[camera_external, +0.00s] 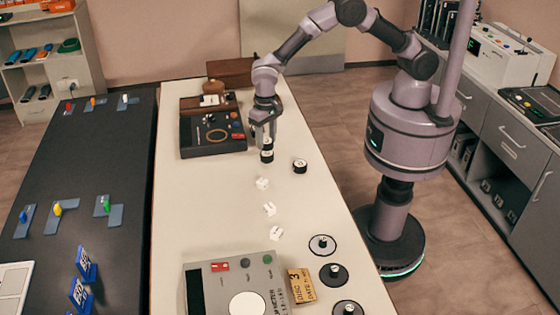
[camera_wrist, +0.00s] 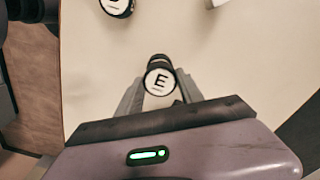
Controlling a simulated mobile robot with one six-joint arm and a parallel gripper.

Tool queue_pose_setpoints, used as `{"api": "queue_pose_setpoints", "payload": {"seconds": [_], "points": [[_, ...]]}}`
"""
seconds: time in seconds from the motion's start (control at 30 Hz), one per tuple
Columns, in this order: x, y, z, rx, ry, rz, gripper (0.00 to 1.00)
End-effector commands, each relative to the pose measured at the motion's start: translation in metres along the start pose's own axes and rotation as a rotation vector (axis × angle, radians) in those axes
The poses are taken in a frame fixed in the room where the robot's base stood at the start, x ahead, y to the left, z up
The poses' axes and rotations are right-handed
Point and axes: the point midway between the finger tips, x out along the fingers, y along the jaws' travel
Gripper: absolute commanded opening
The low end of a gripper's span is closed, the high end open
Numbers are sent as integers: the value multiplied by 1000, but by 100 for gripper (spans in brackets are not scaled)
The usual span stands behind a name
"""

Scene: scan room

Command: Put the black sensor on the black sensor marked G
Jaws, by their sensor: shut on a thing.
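My gripper (camera_wrist: 158,92) is shut on a black sensor (camera_wrist: 160,80) with a white label marked E. In the external view my gripper (camera_external: 266,138) points down over the pale table, with the held sensor (camera_external: 267,156) between its fingertips. I cannot tell whether this sensor touches the table. A second black sensor (camera_external: 300,166) stands on the table just right of it. It also shows in the wrist view, cut off at the top edge (camera_wrist: 118,6); its letter is not clearly readable. I see no clear G in either view.
Several small white pieces (camera_external: 269,209) lie in a row down the table. A dark device (camera_external: 212,137) stands left of my gripper. A grey meter (camera_external: 235,285), a brown card (camera_external: 301,285) and round discs (camera_external: 322,245) sit at the near end. The table's left middle is clear.

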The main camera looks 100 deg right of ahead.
Motion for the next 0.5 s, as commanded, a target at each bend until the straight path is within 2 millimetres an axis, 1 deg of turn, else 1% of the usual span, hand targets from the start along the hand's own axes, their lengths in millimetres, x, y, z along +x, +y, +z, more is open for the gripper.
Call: {"api": "queue_pose_setpoints", "payload": {"seconds": [0.03,0.1,0.3,0.43,0.47,0.5], "points": [[15,1,0,-1,-1,2,0],[23,1,1,0,-1,1,0],[21,0,0,0,0,-1,0],[26,1,0,0,0,0,0],[25,1,0,0,0,0,48],[24,1,0,0,0,0,56]]}}
